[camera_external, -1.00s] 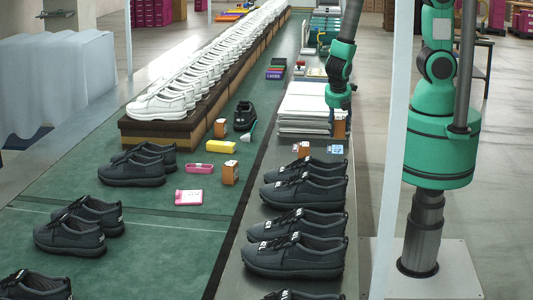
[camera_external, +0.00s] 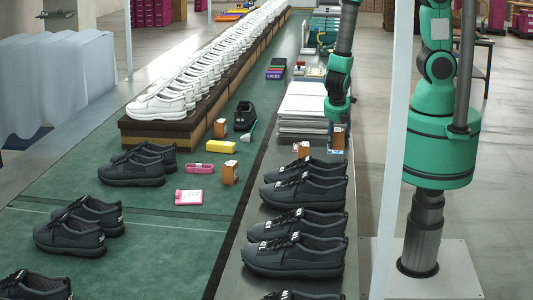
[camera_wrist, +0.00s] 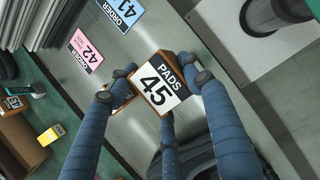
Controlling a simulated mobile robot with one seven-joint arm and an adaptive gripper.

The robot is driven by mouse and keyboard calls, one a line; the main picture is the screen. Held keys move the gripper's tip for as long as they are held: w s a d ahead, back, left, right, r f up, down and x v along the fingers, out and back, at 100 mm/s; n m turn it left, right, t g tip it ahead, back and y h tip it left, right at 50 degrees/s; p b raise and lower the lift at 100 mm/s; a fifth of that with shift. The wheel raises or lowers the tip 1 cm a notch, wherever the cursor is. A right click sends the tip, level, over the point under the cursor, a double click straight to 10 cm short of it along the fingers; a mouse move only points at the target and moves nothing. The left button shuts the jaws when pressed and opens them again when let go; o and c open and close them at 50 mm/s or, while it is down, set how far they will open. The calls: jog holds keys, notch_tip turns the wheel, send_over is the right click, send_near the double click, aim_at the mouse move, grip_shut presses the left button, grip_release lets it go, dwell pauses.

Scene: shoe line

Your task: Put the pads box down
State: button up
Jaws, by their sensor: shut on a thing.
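The pads box (camera_wrist: 158,85) is orange-brown with a white top label reading "PADS 45"; in the external view it (camera_external: 339,138) is upright at the right edge of the grey strip. My gripper (camera_external: 338,117) is above it, and in the wrist view its blue fingers (camera_wrist: 163,95) are shut around the box. The box's underside is low over the strip (camera_external: 268,178); I cannot tell whether it touches. A similar orange box (camera_external: 301,149) stands close on the left. In the wrist view a finger partly covers an orange-brown patch there.
A pink "42 ORDER" card (camera_wrist: 86,50) and a blue "41 ORDER" card (camera_wrist: 118,10) lie near the paper stack (camera_external: 300,110). Dark shoes (camera_external: 303,190) fill the strip in front. Another orange box (camera_external: 230,172) stands on the green surface.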

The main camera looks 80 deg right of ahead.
aim_at(336, 148)
jog(key=shift+f+b, duration=0.65)
jog(key=shift+f, duration=1.55)
jog(key=shift+f, duration=0.1)
jog(key=shift+f+b, duration=0.55)
jog(key=shift+f, duration=1.15)
jog(key=shift+f, duration=0.1)
jog(key=o, duration=1.5)
jog(key=p+v, duration=0.3)
jog(key=v, duration=0.9)
jog(key=shift+p, duration=0.35)
